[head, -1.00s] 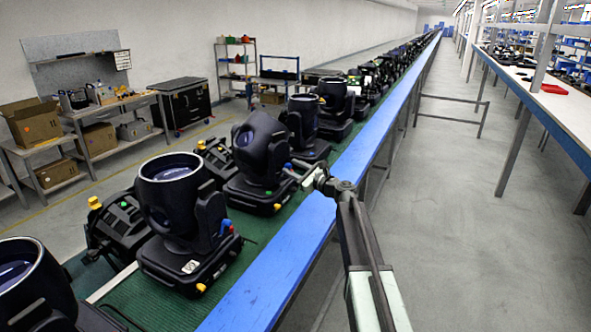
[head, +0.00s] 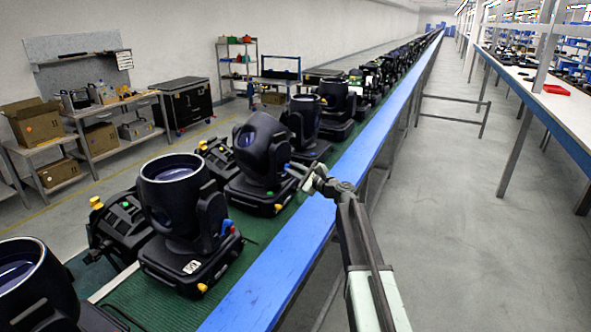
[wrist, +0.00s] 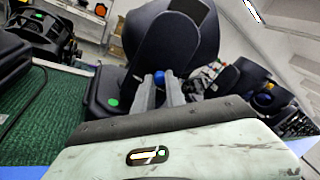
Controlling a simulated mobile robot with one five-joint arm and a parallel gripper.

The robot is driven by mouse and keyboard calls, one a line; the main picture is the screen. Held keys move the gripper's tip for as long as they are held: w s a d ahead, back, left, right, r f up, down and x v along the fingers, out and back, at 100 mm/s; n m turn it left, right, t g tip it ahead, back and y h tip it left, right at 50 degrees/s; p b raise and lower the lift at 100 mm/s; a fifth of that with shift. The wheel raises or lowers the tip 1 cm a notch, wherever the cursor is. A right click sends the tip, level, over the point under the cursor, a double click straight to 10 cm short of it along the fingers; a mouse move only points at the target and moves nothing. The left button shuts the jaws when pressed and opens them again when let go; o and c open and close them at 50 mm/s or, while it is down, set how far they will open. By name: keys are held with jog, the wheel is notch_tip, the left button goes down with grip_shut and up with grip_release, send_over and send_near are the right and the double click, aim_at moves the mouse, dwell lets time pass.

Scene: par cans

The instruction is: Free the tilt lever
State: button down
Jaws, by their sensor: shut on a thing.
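The par can (head: 262,150) in the middle of the near row is black, with its round head tilted on a yoke above a flat base. It also shows in the wrist view (wrist: 185,40). Its tilt lever has a blue knob (wrist: 159,77) at the yoke's side, low on the head. My gripper (head: 291,169) reaches over the blue rail to this side of the can. In the wrist view my gripper's two grey fingers (wrist: 159,88) are shut on the blue knob, one on each side. The lever's shaft is hidden behind the fingers.
A nearer par can (head: 185,215) with an upright head stands on the green belt (head: 150,312); its own lever is blue. Another can (head: 305,125) stands just beyond. The blue rail (head: 270,270) edges the belt.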

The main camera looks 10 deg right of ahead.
jog(key=n, duration=0.3)
jog(key=a+n, duration=0.1)
jog(key=shift+s+a+n, duration=0.1)
jog(key=shift+s+n, duration=0.2)
jog(key=shift+s, duration=0.1)
jog(key=shift+s+a+f+n, duration=0.1)
jog(key=shift+s+a+n, duration=0.1)
jog(key=shift+n, duration=0.75)
jog(key=shift+s+a+f+n, duration=0.1)
jog(key=shift+a+n, duration=0.1)
jog(key=shift+n, duration=0.75)
jog(key=c, duration=1.4)
grip_release()
